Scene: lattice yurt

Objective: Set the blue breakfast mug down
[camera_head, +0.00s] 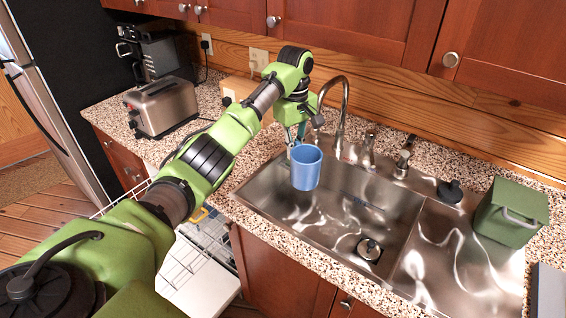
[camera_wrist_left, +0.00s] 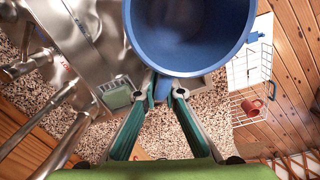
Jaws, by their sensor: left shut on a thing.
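The blue mug (camera_head: 306,170) hangs upright over the left side of the steel sink (camera_head: 345,215), close to the sink's back edge. My left gripper (camera_head: 293,140) is shut on the mug at its back left side; the exact grip spot is small here. In the left wrist view the mug (camera_wrist_left: 190,62) fills the top, its open mouth toward the camera. The left fingers (camera_wrist_left: 165,92) meet at its near wall. My right gripper is not in view.
A faucet (camera_head: 345,100) rises behind the mug. A green bin (camera_head: 510,212) stands on the right. A toaster (camera_head: 162,106) and coffee machine (camera_head: 155,52) stand on the left counter. An open dishwasher shows a rack with a red mug (camera_wrist_left: 252,107).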

